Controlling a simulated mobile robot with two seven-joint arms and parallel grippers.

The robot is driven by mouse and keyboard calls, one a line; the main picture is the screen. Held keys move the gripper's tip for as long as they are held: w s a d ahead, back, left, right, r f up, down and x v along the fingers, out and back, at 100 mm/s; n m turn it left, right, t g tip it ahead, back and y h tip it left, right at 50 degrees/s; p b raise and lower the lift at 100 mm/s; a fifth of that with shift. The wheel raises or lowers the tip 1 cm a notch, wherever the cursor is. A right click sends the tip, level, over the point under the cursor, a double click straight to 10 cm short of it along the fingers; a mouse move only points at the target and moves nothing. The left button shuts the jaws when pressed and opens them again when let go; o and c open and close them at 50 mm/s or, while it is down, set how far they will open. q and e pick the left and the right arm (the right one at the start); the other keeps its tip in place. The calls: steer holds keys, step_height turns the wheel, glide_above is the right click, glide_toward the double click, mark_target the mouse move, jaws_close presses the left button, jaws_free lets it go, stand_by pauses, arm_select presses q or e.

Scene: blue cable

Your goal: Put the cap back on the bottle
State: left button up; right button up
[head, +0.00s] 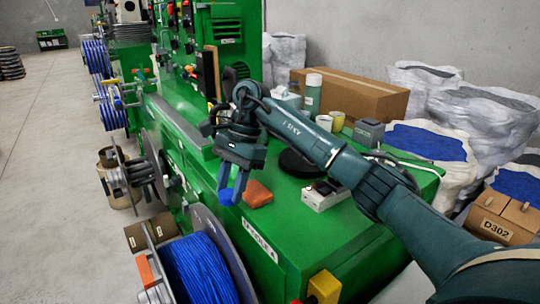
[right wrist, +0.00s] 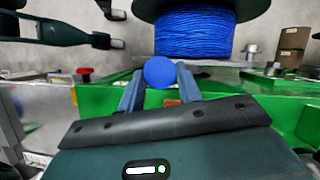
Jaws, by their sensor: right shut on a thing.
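My right gripper (head: 232,190) points down above the near left part of the green bench top. It is shut on a small blue round cap (head: 226,196). In the right wrist view, the blue cap (right wrist: 159,72) sits between the two grey-blue fingers of the right gripper (right wrist: 160,85). A tall grey-green bottle-like cylinder (head: 312,95) with a paler top stands upright at the back of the bench, apart from the gripper. I cannot tell for sure that it is the bottle.
An orange block (head: 257,194) and a small white-and-black box (head: 324,195) lie near the gripper. A dark disc (head: 298,163), pale cups (head: 337,120) and a cardboard box (head: 362,98) are further back. A blue cable spool (head: 200,270) stands in front.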

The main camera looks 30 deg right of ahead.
steer(key=s+a+f+n+g+h, duration=0.3)
steer(key=s+a+f+n, duration=0.2)
steer(key=s+n, duration=0.35)
arm_select(q)
steer(key=shift+s, duration=0.1)
arm_select(e)
steer(key=s+d+f+n+h, duration=0.1)
steer(key=s+d+f+n, duration=0.2)
steer(key=s+d+n, duration=0.1)
steer(key=s+n, duration=0.1)
steer(key=s, duration=0.1)
steer(key=shift+s+f+n, duration=0.35)
steer(key=shift+f, duration=0.05)
